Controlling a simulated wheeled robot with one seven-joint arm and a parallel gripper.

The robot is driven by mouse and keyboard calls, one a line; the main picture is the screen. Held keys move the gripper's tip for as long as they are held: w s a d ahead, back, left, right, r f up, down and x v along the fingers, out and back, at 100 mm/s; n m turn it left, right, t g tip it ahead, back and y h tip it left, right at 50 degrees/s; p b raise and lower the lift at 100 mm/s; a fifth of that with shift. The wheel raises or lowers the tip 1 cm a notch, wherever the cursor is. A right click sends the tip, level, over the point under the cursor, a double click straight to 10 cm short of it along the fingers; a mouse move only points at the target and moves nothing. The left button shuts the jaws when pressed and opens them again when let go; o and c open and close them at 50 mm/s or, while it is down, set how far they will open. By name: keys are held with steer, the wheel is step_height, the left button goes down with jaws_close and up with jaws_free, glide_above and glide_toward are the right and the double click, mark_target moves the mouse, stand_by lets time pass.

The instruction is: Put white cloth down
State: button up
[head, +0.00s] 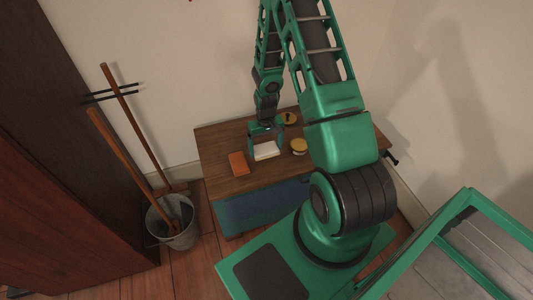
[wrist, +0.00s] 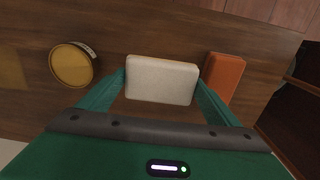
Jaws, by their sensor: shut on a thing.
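The white cloth (wrist: 161,80) looks like a pale, flat block with rounded edges. In the wrist view it sits between the two fingers of my gripper (wrist: 161,88), which are shut on its left and right sides. In the head view my gripper (head: 266,146) points down over the wooden table (head: 220,150), and the white cloth (head: 266,151) is at its fingertips. The cloth is on or just above the tabletop; I cannot tell which.
An orange block (head: 238,164) lies just left of the cloth in the head view. A yellow round tin (head: 299,146) is to its right, and another yellow item (head: 289,118) is behind. A bucket (head: 174,222) with wooden-handled tools stands on the floor at left.

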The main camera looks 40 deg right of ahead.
mark_target(266, 153)
steer(key=shift+d+f, duration=0.2)
steer(key=shift+f, duration=1.9)
steer(key=o, duration=0.9)
steer(key=shift+f, duration=0.1)
